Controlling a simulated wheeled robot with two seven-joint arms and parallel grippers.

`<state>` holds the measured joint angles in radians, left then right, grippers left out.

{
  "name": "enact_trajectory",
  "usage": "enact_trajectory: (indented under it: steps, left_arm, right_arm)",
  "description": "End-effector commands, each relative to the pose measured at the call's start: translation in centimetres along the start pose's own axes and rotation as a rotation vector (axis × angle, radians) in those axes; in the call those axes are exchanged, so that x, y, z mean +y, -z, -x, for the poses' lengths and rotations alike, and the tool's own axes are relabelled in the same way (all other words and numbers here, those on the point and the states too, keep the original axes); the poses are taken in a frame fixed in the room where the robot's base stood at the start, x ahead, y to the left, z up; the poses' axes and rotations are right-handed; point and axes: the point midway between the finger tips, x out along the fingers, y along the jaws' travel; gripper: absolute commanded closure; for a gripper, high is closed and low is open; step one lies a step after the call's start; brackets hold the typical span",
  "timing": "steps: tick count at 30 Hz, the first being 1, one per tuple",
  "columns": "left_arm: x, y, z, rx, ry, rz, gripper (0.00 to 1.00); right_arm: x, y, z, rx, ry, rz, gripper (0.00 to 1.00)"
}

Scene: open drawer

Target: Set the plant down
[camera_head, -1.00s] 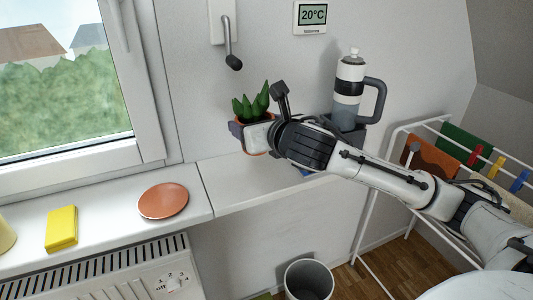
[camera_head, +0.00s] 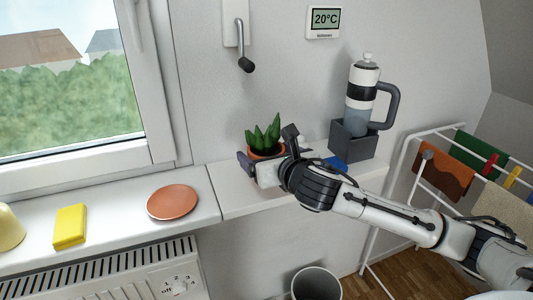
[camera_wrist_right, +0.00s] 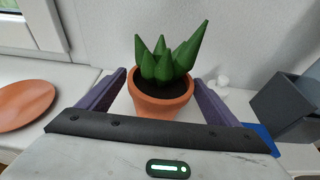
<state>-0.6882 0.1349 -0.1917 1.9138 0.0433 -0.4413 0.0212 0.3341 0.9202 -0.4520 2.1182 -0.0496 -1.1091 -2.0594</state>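The plant (camera_head: 265,138), green pointed leaves in a terracotta pot, is upright at the white windowsill (camera_head: 238,203), close to the wall. It also shows in the wrist view (camera_wrist_right: 163,88). My right gripper (camera_head: 262,162) reaches in from the right, with its fingers on both sides of the pot (camera_wrist_right: 160,103). The fingertips appear to meet the pot's rim. The pot's base is hidden by the gripper, so I cannot tell whether it touches the sill. A flat terracotta saucer (camera_head: 173,202) lies empty on the sill to the left. My left gripper is not in view.
A dark grey box (camera_head: 353,142) holds a bottle (camera_head: 362,95) right of the plant, with a blue item (camera_head: 338,163) beside it. A yellow sponge (camera_head: 70,227) lies left of the saucer. A wall lever (camera_head: 242,50) hangs above. A drying rack (camera_head: 415,145) stands right.

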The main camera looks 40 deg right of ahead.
Motion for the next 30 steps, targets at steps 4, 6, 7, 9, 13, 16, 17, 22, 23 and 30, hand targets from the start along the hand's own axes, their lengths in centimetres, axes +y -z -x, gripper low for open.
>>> enact_trajectory:
  steps: [4,6,7,9,13,16,17,22,23,30]
  left_arm:
    - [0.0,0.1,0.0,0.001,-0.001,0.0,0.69]
    - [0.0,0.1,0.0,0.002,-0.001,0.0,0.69]
    - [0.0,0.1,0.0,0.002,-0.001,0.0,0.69]
    - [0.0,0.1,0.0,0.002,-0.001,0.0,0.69]
    - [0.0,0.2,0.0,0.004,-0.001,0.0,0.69]
    - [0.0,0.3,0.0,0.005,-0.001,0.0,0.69]
    - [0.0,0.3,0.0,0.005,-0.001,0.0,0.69]
    - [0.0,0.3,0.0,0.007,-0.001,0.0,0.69]
    - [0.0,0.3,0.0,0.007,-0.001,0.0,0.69]
    - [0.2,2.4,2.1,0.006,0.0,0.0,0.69]
  right_arm:
    - [0.0,0.0,0.0,0.0,0.0,0.0,0.11]
    - [0.0,0.0,0.0,0.0,0.0,0.0,0.11]
    - [0.0,0.0,0.0,0.0,0.0,0.0,0.11]
    - [0.0,-0.1,0.0,-0.001,0.0,0.0,0.11]
    - [0.0,-0.2,0.9,-0.001,-0.001,0.002,0.11]
    - [0.0,-0.1,2.5,-0.001,-0.002,0.003,0.11]
    - [0.0,-0.1,3.1,-0.001,-0.002,0.005,0.11]
    - [0.0,-0.1,7.2,-0.001,-0.003,0.006,0.11]
    - [0.0,-0.1,8.0,-0.001,-0.002,0.006,0.11]
    - [0.0,-0.5,11.1,0.004,0.002,0.003,0.11]
